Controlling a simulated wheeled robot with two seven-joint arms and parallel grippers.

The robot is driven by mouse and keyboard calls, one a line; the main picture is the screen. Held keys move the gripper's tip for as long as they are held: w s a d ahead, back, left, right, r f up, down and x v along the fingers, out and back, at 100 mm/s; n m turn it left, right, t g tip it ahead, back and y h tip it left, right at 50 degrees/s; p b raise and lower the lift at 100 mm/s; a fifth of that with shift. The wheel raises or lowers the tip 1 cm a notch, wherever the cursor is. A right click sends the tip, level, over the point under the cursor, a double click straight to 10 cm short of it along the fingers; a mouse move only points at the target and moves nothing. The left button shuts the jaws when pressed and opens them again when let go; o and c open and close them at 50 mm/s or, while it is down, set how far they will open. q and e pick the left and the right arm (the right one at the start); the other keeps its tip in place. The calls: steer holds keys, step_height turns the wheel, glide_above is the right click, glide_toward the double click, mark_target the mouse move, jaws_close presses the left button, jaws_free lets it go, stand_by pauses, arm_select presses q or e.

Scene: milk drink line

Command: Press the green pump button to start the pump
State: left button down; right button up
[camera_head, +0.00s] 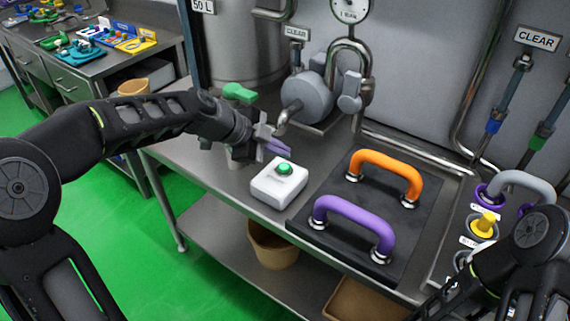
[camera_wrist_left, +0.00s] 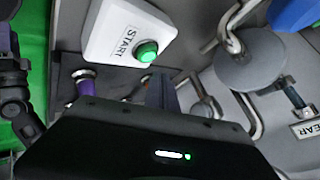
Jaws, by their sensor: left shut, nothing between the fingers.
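The green pump button (camera_head: 284,168) is a round dome on top of a white box (camera_head: 277,187), which sits on the steel table left of a black board. In the left wrist view the button (camera_wrist_left: 147,51) and the white box (camera_wrist_left: 103,30), marked START, show near the top. My left gripper (camera_head: 276,146) is shut and empty, just behind and above the button in the head view. Its fingers (camera_wrist_left: 161,90) end close to the button in the wrist view; I cannot tell the exact gap. My right arm enters at the lower right; its gripper is not in view.
A black board (camera_head: 345,235) with an orange handle (camera_head: 385,172) and a purple handle (camera_head: 352,222) lies right of the box. A grey pump (camera_head: 307,98) and pipes stand behind. A yellow knob (camera_head: 484,224) is at the right.

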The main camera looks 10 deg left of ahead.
mark_target(280, 168)
arm_select(q)
steer(key=shift+r+p, duration=0.9)
steer(key=shift+r, duration=1.6)
